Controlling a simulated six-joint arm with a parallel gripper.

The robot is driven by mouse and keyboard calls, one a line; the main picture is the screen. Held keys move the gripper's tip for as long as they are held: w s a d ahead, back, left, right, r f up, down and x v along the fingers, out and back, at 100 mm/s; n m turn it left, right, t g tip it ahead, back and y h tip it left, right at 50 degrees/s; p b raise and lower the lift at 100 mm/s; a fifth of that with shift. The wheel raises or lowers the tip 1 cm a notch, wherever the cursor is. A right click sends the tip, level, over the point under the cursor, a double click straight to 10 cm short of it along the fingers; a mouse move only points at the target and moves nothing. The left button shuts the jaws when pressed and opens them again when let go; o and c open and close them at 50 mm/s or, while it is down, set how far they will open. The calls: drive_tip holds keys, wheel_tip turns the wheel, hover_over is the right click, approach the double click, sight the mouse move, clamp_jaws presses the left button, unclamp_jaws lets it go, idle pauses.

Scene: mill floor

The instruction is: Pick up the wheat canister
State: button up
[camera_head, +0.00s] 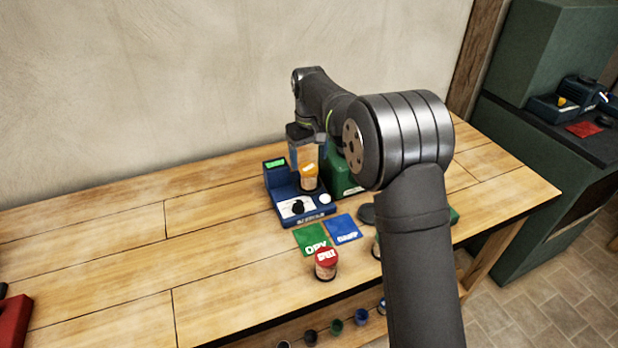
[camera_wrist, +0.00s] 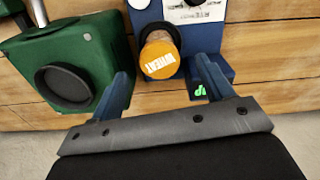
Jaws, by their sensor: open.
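The wheat canister is clear with an orange lid and stands upright on the blue device (camera_head: 285,197) in the head view (camera_head: 309,184). Its lid, marked WHEAT, faces up in the wrist view (camera_wrist: 161,60). My gripper (camera_head: 306,160) is pointing down at the canister. In the wrist view my gripper (camera_wrist: 162,68) is open, one finger to each side of the lid, with gaps showing. I cannot tell how far down the fingers reach beside the canister. The lower body of the canister is mostly hidden by its lid in the wrist view.
A green machine (camera_wrist: 100,45) with a dark round opening stands close beside the blue device. A red-lidded canister (camera_head: 326,265) stands in front of a green card (camera_head: 311,239) and a blue card (camera_head: 343,229). The left of the wooden table (camera_head: 110,245) is mostly clear.

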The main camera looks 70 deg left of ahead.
sight(310, 168)
wheel_tip(310, 168, down, 8)
drive_tip(key=shift+w+r, duration=0.1)
drive_tip(key=shift+r, duration=0.2)
drive_tip(key=c, duration=1.3)
